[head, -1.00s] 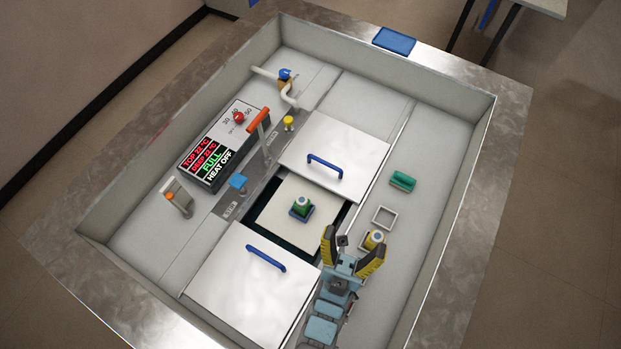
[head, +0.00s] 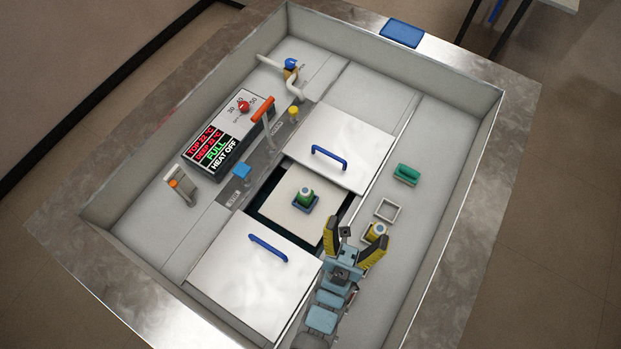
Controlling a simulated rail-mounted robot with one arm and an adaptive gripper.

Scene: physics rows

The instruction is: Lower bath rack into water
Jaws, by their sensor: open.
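The bath opening lies between two white lids, with dark water or gap showing at its edges. A pale square rack plate (head: 284,214) sits in this opening. A green-topped piece in a blue holder (head: 305,199) stands on the plate. An orange-handled lever (head: 263,109) stands on the grey strip beside the opening, with a blue-topped post (head: 242,170) nearer. My gripper (head: 355,235) is open, at the right of the opening, close to a yellow-and-white round piece (head: 375,232). I cannot tell whether it touches that piece.
White lids with blue handles lie at the far side (head: 340,146) and near side (head: 251,281). A control panel (head: 215,150) reads FULL and HEAT OFF. A green block (head: 406,174) and an empty square frame (head: 387,210) lie on the right deck. Raised walls surround the deck.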

